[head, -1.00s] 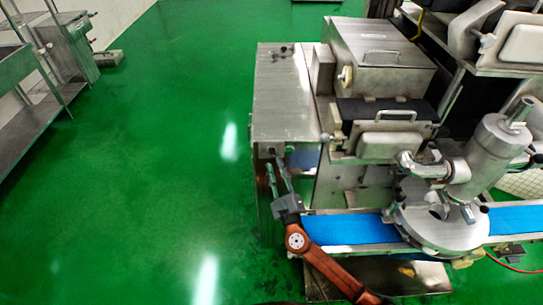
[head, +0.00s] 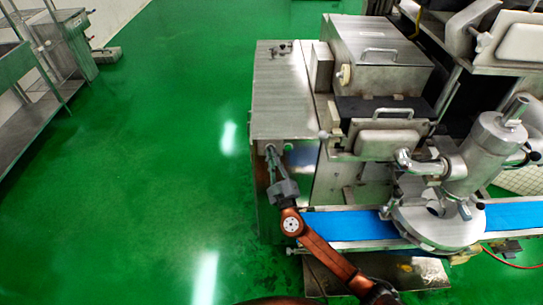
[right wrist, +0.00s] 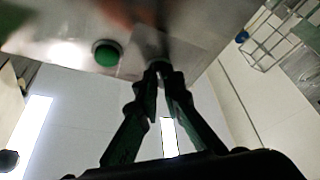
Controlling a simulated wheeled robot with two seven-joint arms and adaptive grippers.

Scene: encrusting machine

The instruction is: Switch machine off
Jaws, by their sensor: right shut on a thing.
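The encrusting machine (head: 285,105) stands right of centre in the head view, a steel box with a blue belt. My right gripper (head: 270,152) is at the upper part of its front panel. In the right wrist view its fingertips (right wrist: 160,68) are close together against the panel, shut on a small switch knob that they mostly hide. I cannot tell which way the knob points. A round green button (right wrist: 105,53) sits beside the fingertips, apart from them. My left gripper is not in view.
The blue conveyor belt (head: 350,226) runs to the right beside my right arm. A steel nozzle unit (head: 475,160) stands over the belt. The green floor (head: 150,180) left of the machine is clear. A steel table (head: 35,110) is at the far left.

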